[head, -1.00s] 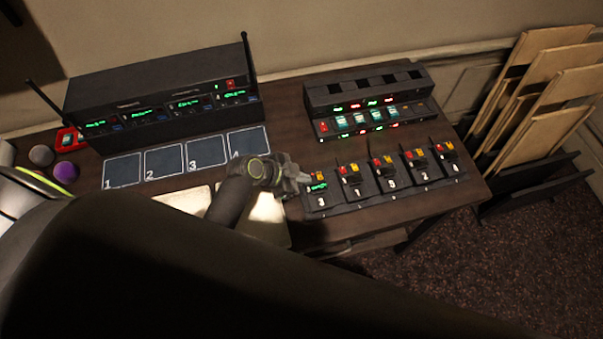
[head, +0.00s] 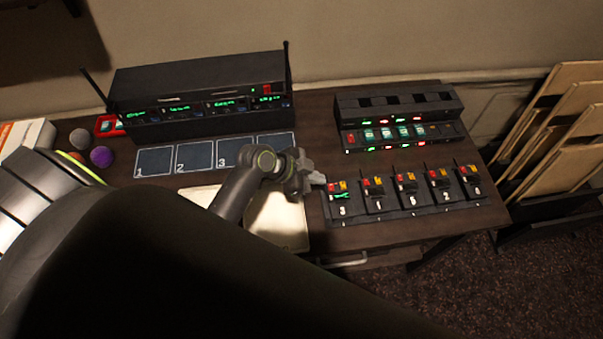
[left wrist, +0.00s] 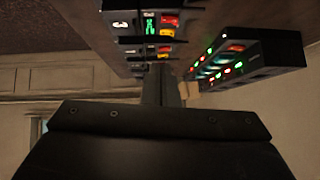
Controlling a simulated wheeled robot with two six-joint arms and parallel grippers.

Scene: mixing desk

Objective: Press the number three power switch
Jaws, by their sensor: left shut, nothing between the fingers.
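A row of black switch units stands at the desk's right front, numbered 3, 1, 5, 2, 4 from left to right. The number three unit (head: 342,201) is leftmost and has a red button, a yellow button and a green lit mark. It also shows upside down at the top of the left wrist view (left wrist: 140,22). My left gripper (head: 319,180) is shut and empty, with its tip close to the left of this unit's upper edge. I cannot tell whether it touches. The gripper's dark fingers (left wrist: 161,85) show in the left wrist view. My right gripper is not in view.
Behind the switch units stands a black rack (head: 400,120) with red and green lights. A black receiver box (head: 190,85) with antennas stands at the back left, behind numbered pads (head: 153,161). Wooden panels (head: 560,130) lean at the right.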

